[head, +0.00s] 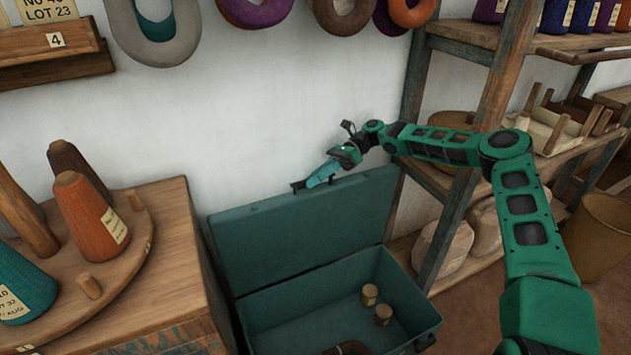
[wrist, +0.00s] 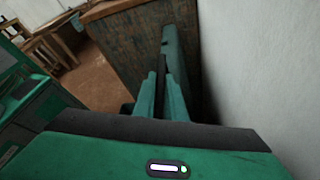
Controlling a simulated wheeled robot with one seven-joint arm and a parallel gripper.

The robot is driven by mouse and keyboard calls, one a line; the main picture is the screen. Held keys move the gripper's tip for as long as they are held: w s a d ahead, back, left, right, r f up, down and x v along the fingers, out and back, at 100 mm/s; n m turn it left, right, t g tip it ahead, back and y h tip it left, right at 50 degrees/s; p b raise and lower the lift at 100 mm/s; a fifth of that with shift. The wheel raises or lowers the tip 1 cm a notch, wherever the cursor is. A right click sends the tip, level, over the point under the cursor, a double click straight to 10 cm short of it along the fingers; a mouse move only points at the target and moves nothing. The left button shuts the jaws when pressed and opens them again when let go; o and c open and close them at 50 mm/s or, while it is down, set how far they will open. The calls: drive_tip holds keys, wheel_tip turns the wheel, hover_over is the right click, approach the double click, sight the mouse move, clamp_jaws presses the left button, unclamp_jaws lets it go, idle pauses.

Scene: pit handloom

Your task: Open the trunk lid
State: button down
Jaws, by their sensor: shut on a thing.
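The teal trunk (head: 345,307) stands on the floor in the lower middle of the head view, with its inside showing. Its lid (head: 290,232) is raised and stands nearly upright at the back, close to the white wall. My gripper (head: 318,177) is at the lid's top edge, right of a small dark fitting (head: 298,186), and is shut on the lid. In the wrist view my two fingers (wrist: 162,85) point along the lid's edge (wrist: 176,48). The exact contact is partly hidden by the fingers.
Small wooden spools (head: 371,294) lie in the trunk. A wooden bench (head: 150,265) with yarn cones (head: 87,220) stands close on the left. A wooden shelf (head: 455,190) stands close on the right, with sacks (head: 455,248) low down. Yarn hanks hang on the wall above.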

drive_tip(key=shift+d+f, duration=0.15)
drive_tip(key=shift+f, duration=0.15)
drive_tip(key=c, duration=2.1)
unclamp_jaws()
drive_tip(key=shift+w, duration=0.1)
drive_tip(key=shift+r, duration=0.1)
drive_tip(key=shift+r, duration=0.1)
drive_tip(key=shift+v, duration=3.7)
